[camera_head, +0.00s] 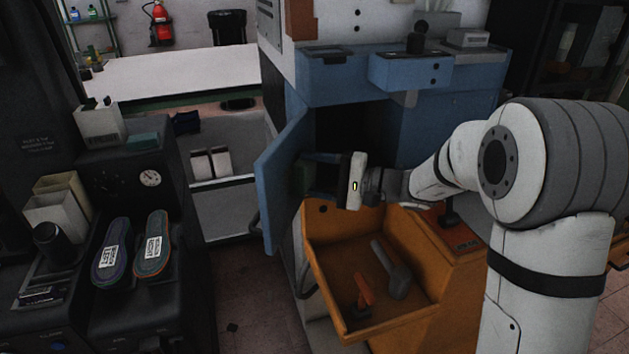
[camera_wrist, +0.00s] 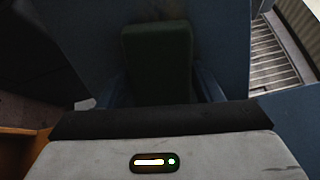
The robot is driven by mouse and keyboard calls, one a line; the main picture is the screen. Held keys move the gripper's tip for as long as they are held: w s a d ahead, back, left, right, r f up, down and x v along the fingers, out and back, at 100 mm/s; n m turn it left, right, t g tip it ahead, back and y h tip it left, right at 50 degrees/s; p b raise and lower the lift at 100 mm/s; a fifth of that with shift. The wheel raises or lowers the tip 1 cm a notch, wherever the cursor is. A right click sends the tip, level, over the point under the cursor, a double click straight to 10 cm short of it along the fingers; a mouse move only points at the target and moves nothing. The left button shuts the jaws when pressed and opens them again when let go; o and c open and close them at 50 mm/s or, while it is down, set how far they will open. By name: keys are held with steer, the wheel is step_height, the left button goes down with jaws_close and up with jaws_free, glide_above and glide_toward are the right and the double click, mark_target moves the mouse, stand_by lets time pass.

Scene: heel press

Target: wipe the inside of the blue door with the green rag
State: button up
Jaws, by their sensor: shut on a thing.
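The blue door (camera_head: 279,184) stands open on the blue machine, its inner face toward my arm. My gripper (camera_head: 312,178) is at the door's inner face, its fingers pointing left at it. It is shut on the green rag (camera_head: 302,176), a dark green block between the fingers. In the wrist view the rag (camera_wrist: 158,62) sits between the two fingers, with the blue door (camera_wrist: 222,35) filling the background behind it. The rag is very close to the door; I cannot tell for sure whether it touches. The rag's front face is hidden.
An open orange drawer (camera_head: 325,270) with a grey tool and an orange-handled tool lies below my gripper. The dark cabinet opening (camera_head: 350,128) is behind it. At left, a black machine (camera_head: 120,185) carries two insoles. A white table (camera_head: 170,72) stands behind.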

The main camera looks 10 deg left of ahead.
mark_target(316, 165)
steer(key=shift+w+b, duration=0.3)
steer(key=shift+w, duration=1.7)
steer(key=shift+d+b, duration=0.1)
steer(key=shift+b, duration=0.3)
steer(key=shift+s+b, duration=1.05)
steer(key=shift+s, duration=0.85)
steer(key=shift+s+a+b, duration=0.2)
steer(key=shift+s+b, duration=0.75)
steer(key=shift+s, duration=1.05)
steer(key=shift+s+a+b, duration=0.15)
steer(key=shift+s+b, duration=0.8)
steer(key=shift+s, duration=1.05)
steer(key=shift+a+f+b, duration=0.1)
steer(key=shift+b, duration=0.2)
